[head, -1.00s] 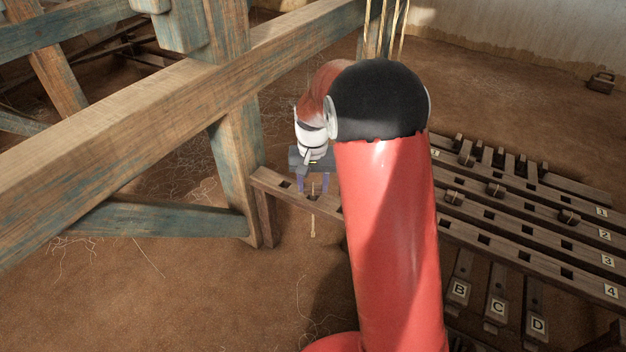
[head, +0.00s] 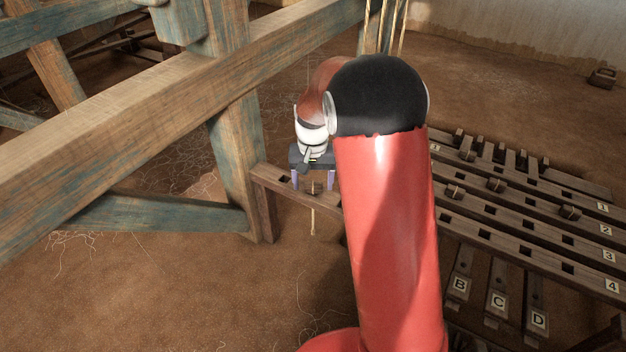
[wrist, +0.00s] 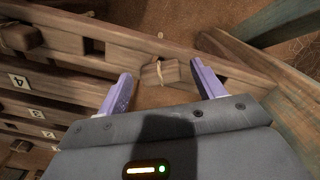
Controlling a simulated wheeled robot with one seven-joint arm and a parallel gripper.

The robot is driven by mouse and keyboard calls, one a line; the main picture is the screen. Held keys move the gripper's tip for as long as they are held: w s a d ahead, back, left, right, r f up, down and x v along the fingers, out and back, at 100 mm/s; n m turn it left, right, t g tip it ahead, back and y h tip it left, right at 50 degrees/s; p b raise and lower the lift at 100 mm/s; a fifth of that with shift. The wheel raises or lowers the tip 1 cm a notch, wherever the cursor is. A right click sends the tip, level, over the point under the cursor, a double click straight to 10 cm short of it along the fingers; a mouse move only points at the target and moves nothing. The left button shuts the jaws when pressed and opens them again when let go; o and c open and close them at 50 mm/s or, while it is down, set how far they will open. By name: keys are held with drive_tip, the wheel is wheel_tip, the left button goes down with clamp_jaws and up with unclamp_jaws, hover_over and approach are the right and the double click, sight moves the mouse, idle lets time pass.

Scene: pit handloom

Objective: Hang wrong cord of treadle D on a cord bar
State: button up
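A small wooden toggle (head: 316,187) with cord tied around it lies on a slotted wooden cord bar (head: 271,176), near its end by the blue-worn post. In the wrist view the toggle (wrist: 158,74) sits across the bar (wrist: 95,72). A pale cord (head: 313,222) hangs below the bar under it. My gripper (head: 313,184) is open, with its purple fingers on either side of the toggle and apart from it. It also shows open in the wrist view (wrist: 163,86). Treadle D (head: 537,318) lies at the lower right; its link to this cord is hidden.
Bars numbered 1 to 4 (head: 590,278) stand at the right, with other toggles (head: 569,212) on them. Treadles B (head: 459,287) and C (head: 497,302) lie beside D. A heavy loom beam (head: 130,140) and post (head: 238,150) stand left of my gripper. My red arm hides the middle.

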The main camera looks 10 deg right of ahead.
wheel_tip(320, 180, up, 8)
drive_tip(key=shift+f+p, duration=0.1)
drive_tip(key=shift+p, duration=0.8)
wheel_tip(320, 180, up, 7)
drive_tip(key=p, duration=0.6)
hover_over(313, 185)
